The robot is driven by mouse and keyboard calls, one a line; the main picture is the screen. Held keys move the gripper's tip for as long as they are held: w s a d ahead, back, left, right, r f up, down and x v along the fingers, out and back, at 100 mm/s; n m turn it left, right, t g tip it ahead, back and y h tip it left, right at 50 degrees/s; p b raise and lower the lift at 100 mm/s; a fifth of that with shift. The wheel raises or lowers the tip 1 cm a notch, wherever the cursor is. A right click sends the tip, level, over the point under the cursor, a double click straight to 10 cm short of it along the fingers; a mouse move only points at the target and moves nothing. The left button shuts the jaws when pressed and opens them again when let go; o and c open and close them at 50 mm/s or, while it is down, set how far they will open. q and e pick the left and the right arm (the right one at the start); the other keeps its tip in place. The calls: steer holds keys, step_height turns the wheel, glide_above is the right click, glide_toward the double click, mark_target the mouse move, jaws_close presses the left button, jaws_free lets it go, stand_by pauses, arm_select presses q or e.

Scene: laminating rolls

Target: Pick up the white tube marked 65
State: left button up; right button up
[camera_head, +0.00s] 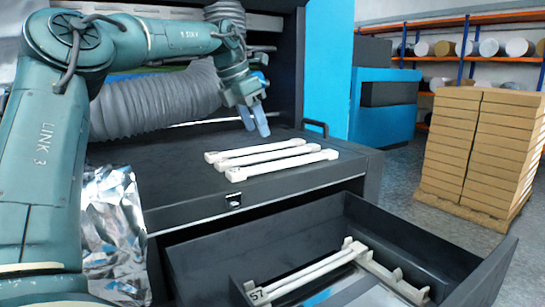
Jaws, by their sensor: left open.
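Three white tubes lie side by side on the black cabinet top: a rear one (250,149), a middle one (266,156) and a front one (285,165). Their end marks are too small to read, so I cannot tell which is 65. Another white tube (305,274) lies in the open drawer, with an end mark that looks like 57. My left gripper (255,122), with blue fingers, is open and empty. It points down above the cabinet top, behind the three tubes and apart from them. My right gripper is not in view.
The open black drawer (352,208) juts out at the front, with a white notched rack (388,272) inside. Crumpled foil (115,230) is at the left. A grey ribbed hose (155,105) runs behind my left arm. Stacked cartons (480,145) stand at the right, beyond clear floor.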

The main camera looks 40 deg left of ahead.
mark_target(272, 153)
arm_select(q)
steer(key=x, duration=0.3)
steer(key=w+p+x, duration=0.1)
steer(key=x, duration=0.3)
steer(key=shift+w+d, duration=0.1)
steer(key=shift+w, duration=0.1)
steer(key=shift+r, duration=0.1)
steer(key=c, duration=1.1)
